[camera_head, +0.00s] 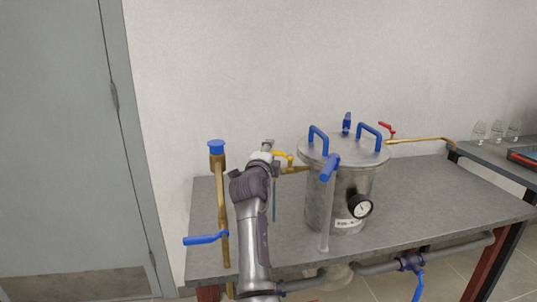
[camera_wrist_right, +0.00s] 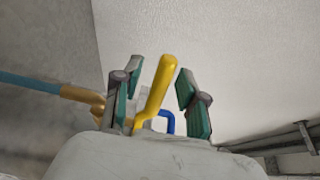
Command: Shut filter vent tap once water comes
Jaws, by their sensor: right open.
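The steel filter vessel (camera_head: 322,205) stands upright on the grey bench, with blue handles on its lid and a black-rimmed gauge (camera_head: 360,206) on its front. A yellow-handled tap (camera_head: 283,155) sits on a brass pipe at its left side. A thin blue-green strand (camera_head: 274,202) hangs below that tap; I cannot tell whether it is water or a tube. My right gripper (camera_head: 268,151) is at the tap. In the right wrist view its open fingers stand either side of the yellow handle (camera_wrist_right: 158,86), with gaps visible. My left gripper is not in view.
A brass standpipe (camera_head: 222,200) with a blue lever (camera_head: 205,239) is left of my arm. A red-handled tap (camera_head: 387,128) with a long brass pipe is at the vessel's right. Grey pipework runs along the bench front (camera_head: 428,231). Bare bench top lies at right.

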